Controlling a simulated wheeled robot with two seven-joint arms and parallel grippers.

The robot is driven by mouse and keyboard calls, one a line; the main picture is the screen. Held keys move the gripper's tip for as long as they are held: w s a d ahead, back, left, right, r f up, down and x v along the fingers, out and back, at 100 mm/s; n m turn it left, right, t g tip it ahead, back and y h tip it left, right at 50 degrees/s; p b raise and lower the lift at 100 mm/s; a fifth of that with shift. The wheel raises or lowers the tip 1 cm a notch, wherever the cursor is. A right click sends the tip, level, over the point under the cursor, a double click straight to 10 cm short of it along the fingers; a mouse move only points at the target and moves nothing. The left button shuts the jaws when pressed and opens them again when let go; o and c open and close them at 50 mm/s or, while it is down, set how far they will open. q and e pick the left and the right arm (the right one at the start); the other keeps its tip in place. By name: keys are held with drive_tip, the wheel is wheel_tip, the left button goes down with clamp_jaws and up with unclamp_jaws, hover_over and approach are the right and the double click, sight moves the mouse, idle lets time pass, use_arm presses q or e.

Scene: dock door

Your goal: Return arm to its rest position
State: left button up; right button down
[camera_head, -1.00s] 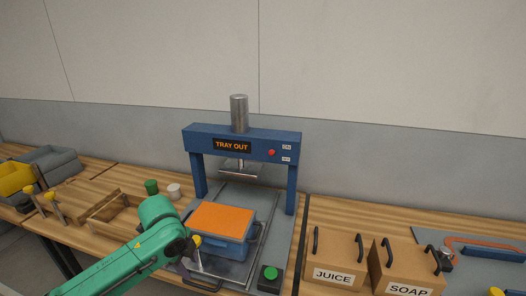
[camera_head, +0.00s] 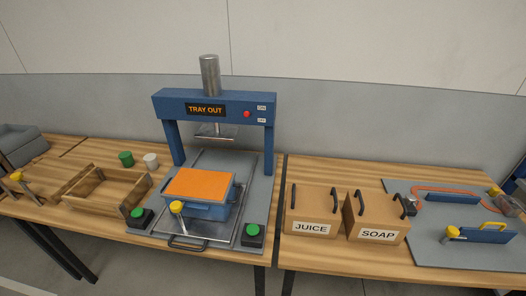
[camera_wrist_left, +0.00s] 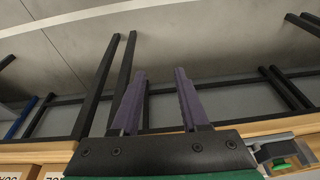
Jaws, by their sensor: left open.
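My left gripper (camera_wrist_left: 159,100) shows only in the left wrist view. Its two purple fingers are apart with nothing between them. They point at the dark table legs (camera_wrist_left: 98,85) and grey floor beneath the table, clear of everything. Neither arm shows in the head view. There the blue press (camera_head: 213,105) reads TRAY OUT, and a blue container with an orange top (camera_head: 200,184) sits on its tray, below and in front of the ram.
A green button box stands on each side of the tray, left (camera_head: 140,217) and right (camera_head: 253,234). The wooden tray (camera_head: 107,191) is at left. The JUICE box (camera_head: 312,211) and SOAP box (camera_head: 377,218) are right of the press. A grey mat (camera_head: 458,252) with tools lies farther right.

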use_arm(q)
drive_tip(key=s+f+g, duration=0.1)
drive_tip(key=s+f, duration=0.2)
drive_tip(key=f, duration=0.6)
drive_tip(key=s+f, duration=0.3)
drive_tip(key=f, duration=0.6)
drive_tip(key=s+a+f+g, duration=0.1)
drive_tip(key=s+a+f, duration=0.2)
drive_tip(key=s+f, duration=0.7)
drive_tip(key=s, duration=0.4)
drive_tip(key=shift+f, duration=0.25)
drive_tip(key=shift+a, duration=0.1)
